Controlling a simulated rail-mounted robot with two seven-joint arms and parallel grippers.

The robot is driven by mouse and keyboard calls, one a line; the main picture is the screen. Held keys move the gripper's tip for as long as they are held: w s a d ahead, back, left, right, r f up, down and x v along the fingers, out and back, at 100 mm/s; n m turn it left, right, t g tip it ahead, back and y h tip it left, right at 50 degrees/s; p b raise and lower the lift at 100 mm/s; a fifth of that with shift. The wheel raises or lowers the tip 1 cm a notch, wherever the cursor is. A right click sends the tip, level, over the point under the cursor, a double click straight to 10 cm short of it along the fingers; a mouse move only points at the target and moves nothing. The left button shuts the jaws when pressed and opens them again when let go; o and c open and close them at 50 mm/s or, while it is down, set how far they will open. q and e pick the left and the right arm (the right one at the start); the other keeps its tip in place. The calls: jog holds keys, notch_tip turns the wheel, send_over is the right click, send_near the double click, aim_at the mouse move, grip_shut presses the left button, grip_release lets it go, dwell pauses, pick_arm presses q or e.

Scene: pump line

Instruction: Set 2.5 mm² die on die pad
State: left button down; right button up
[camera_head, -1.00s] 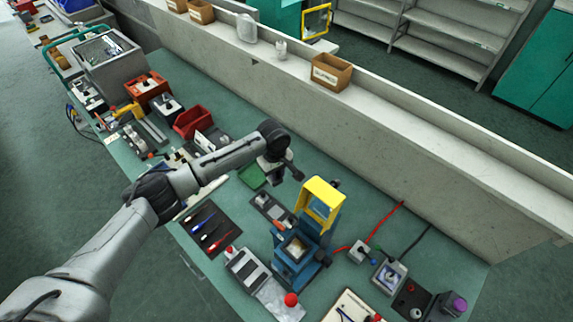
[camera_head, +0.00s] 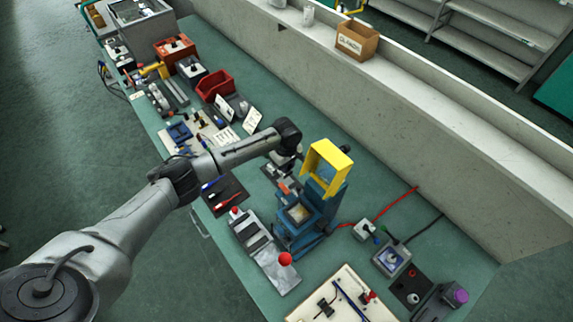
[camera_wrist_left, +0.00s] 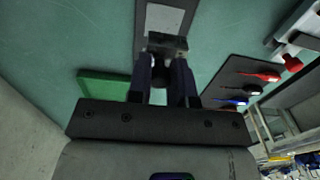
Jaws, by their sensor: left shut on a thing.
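My left gripper (camera_wrist_left: 163,85) is shut on a small dark block, which I take to be the 2.5 mm² die (camera_wrist_left: 168,42), in the left wrist view. In the head view the left gripper (camera_head: 290,165) is partly hidden by its wrist, just left of the yellow guard, and the die cannot be made out. Beyond the die in the wrist view is a dark strip with a light grey plate (camera_wrist_left: 164,18), possibly the die pad; contact cannot be told. The dark strip (camera_head: 270,172) is mostly hidden in the head view. My right gripper is not in view.
A blue press (camera_head: 300,222) with a yellow guard (camera_head: 327,168) stands close right of the gripper. A dark tool mat (camera_wrist_left: 240,82) with screwdrivers lies beside the strip. A green pad (camera_wrist_left: 105,85) lies on the other side. A long wall (camera_head: 400,120) runs behind the bench.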

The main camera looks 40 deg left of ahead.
pick_arm(q)
notch_tip(320, 180, down, 3)
jog(key=b, duration=0.3)
jog(key=shift+b, duration=0.35)
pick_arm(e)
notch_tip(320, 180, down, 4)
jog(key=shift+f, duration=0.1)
pick_arm(q)
jog(key=shift+f, duration=0.45)
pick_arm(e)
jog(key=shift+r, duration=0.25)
pick_arm(q)
jog(key=shift+f, duration=0.1)
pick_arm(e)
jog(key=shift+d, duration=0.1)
pick_arm(q)
jog(key=shift+p, duration=0.75)
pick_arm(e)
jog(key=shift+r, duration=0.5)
pick_arm(q)
jog(key=shift+f, duration=0.1)
jog(key=shift+p, duration=0.4)
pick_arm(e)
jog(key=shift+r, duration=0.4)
pick_arm(q)
jog(key=shift+f, duration=0.1)
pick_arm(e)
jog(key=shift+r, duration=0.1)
